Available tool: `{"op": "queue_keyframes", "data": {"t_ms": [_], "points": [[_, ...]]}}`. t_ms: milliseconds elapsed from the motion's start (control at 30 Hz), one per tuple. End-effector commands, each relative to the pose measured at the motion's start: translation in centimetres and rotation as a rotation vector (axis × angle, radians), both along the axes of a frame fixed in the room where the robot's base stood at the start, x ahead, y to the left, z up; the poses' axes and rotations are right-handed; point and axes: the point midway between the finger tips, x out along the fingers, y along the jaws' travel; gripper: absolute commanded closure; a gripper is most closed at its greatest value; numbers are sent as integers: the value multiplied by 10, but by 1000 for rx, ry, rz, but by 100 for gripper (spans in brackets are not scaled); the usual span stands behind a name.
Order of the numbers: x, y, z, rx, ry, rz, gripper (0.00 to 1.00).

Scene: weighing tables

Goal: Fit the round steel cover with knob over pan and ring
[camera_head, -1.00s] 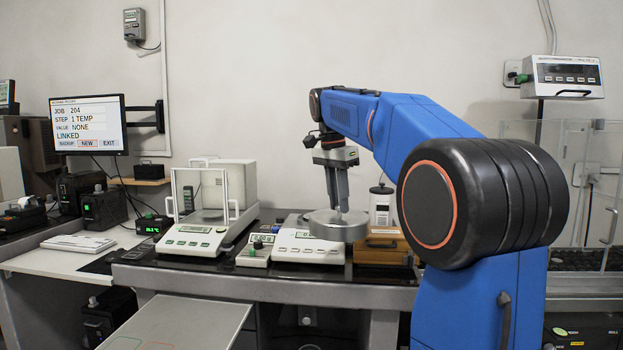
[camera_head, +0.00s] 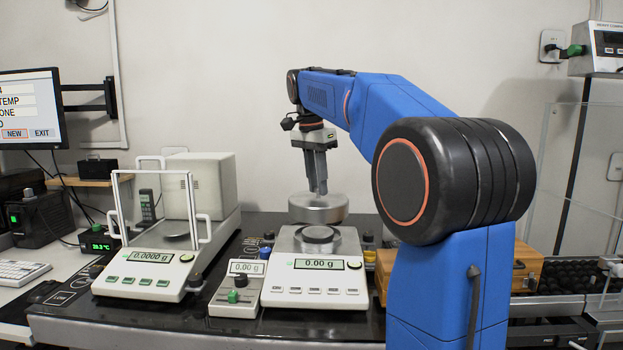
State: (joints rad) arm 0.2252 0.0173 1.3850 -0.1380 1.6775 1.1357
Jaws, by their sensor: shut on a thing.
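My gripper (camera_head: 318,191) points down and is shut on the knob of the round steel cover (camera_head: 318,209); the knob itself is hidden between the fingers. The cover is level, in the air, above or behind the weighing pan of the front balance (camera_head: 315,280). The dark pan and ring (camera_head: 318,235) show uncovered on that balance, just below the cover in the picture. I cannot tell pan and ring apart clearly. The balance display reads 0.00 g.
A balance with a glass draft shield (camera_head: 150,258) stands to the left, with a small control unit (camera_head: 236,296) between. A wooden box (camera_head: 514,270) is to the right, partly behind my arm. Small coloured-top items (camera_head: 369,248) stand beside the balance.

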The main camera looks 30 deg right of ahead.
Motion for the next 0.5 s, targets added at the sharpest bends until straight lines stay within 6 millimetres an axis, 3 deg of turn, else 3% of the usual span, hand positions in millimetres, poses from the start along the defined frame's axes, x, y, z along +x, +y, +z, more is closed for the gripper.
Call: {"op": "queue_keyframes", "data": {"t_ms": [500], "points": [[0,0,-30,0,1,0,100]]}}
